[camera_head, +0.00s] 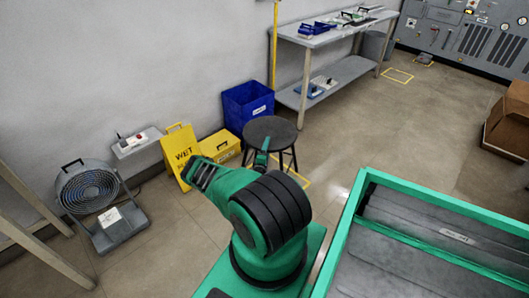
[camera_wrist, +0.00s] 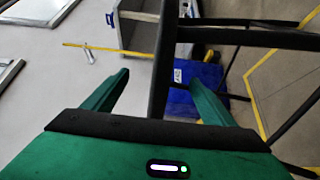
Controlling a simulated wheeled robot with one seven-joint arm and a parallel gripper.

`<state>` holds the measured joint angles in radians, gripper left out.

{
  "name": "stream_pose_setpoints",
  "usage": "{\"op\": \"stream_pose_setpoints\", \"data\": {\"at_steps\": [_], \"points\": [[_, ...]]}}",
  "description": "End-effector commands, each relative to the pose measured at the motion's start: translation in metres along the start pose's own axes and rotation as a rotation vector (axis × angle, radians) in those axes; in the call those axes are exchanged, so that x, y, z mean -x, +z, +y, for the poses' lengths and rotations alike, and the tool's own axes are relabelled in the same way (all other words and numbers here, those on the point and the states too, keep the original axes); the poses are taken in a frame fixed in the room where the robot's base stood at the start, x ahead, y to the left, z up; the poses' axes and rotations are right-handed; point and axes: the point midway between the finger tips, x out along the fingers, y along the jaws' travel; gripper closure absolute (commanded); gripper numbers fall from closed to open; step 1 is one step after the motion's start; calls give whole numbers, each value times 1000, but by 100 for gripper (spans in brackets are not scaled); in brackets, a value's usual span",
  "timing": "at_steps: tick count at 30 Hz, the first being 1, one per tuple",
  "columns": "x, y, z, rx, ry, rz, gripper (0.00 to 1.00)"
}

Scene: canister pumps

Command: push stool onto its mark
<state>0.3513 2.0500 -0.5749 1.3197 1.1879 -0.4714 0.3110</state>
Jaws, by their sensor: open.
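The stool (camera_head: 268,130) has a round dark seat and thin dark legs. It stands upright on the floor beyond my arm. A yellow floor mark (camera_head: 302,181) shows partly at the stool's right; the rest is hidden by the stool and my arm. Dark stool bars cross the upper right, with yellow mark lines (camera_wrist: 257,108) beyond.
Left of the stool are a blue bin (camera_head: 246,103), a yellow box (camera_head: 220,147) and a yellow wet-floor sign (camera_head: 181,155). A grey fan (camera_head: 90,190) stands farther left. A workbench (camera_head: 335,32) stands behind. Floor right of the stool is clear. A green-framed tray (camera_head: 440,207) is near right.

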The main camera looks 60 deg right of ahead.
Motion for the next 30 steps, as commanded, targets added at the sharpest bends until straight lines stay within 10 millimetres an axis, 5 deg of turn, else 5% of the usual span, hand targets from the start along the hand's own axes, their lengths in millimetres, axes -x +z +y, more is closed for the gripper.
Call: {"op": "stream_pose_setpoints", "data": {"at_steps": [30], "points": [[61, -1, 1, 1, 1, 2, 22]]}}
